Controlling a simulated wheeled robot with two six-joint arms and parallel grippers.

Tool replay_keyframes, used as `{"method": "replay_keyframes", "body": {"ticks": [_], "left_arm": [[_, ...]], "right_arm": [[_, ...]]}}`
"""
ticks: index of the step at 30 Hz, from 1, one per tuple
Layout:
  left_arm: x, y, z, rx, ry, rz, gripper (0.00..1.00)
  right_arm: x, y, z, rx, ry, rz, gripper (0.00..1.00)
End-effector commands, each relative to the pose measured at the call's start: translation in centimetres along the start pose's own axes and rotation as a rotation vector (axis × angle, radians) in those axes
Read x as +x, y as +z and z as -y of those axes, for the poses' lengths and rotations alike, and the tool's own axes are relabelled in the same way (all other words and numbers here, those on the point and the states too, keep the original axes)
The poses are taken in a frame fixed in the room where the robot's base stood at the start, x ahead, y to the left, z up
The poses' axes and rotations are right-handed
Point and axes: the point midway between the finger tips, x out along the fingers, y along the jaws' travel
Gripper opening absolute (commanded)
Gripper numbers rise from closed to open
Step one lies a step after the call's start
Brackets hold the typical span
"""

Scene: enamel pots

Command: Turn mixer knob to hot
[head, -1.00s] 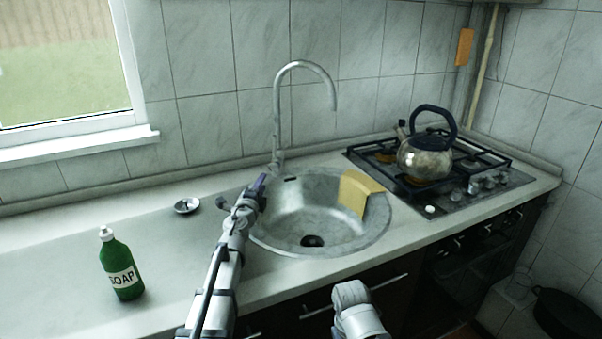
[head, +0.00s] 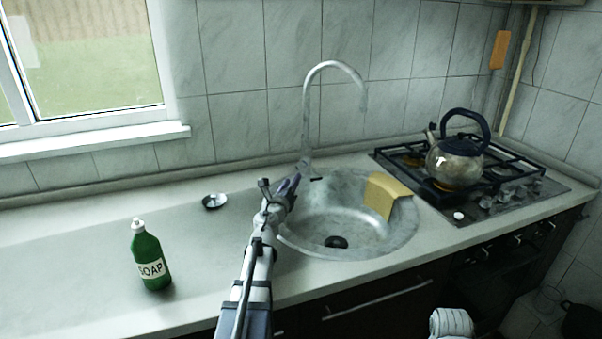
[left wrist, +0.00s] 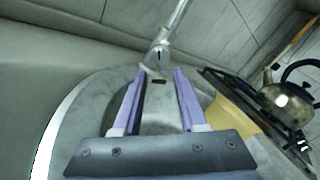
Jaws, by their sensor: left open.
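The tall grey mixer tap (head: 307,115) with a curved spout stands behind the round sink (head: 340,240). Its base shows in the left wrist view (left wrist: 159,57), with a small dark mark on its front; I take this part for the knob, but its setting is not readable. My left gripper (head: 293,181) is over the sink's left rear rim, just in front of the tap base. In the left wrist view its two purple fingers (left wrist: 156,78) are apart and empty, with the tap base beyond their tips. My right gripper is not visible.
A yellow cloth (head: 384,196) hangs over the sink's right rim. A kettle (head: 455,160) stands on the gas stove (head: 500,190) at right.

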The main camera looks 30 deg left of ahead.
Motion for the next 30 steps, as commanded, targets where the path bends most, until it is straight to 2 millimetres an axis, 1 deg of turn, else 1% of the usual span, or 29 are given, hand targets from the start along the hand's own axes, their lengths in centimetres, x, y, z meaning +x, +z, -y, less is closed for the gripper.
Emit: {"method": "replay_keyframes", "body": {"ticks": [1, 12, 16, 23, 30], "left_arm": [[0.8, 0.0, 0.0, 0.0, -0.001, 0.0, 0.41], [6.2, 0.0, 0.0, -0.001, 0.0, 0.0, 0.41], [7.0, 0.0, 0.0, -0.002, -0.001, 0.0, 0.41], [7.0, 0.0, 0.1, -0.002, 0.0, 0.0, 0.41], [7.0, 0.0, 0.0, -0.002, 0.0, 0.0, 0.15]], "right_arm": [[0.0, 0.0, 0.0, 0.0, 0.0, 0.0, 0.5], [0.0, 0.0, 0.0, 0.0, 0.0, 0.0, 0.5], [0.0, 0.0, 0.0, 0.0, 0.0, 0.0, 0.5], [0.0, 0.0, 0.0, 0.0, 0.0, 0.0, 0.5], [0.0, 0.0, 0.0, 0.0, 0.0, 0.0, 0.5]]}}
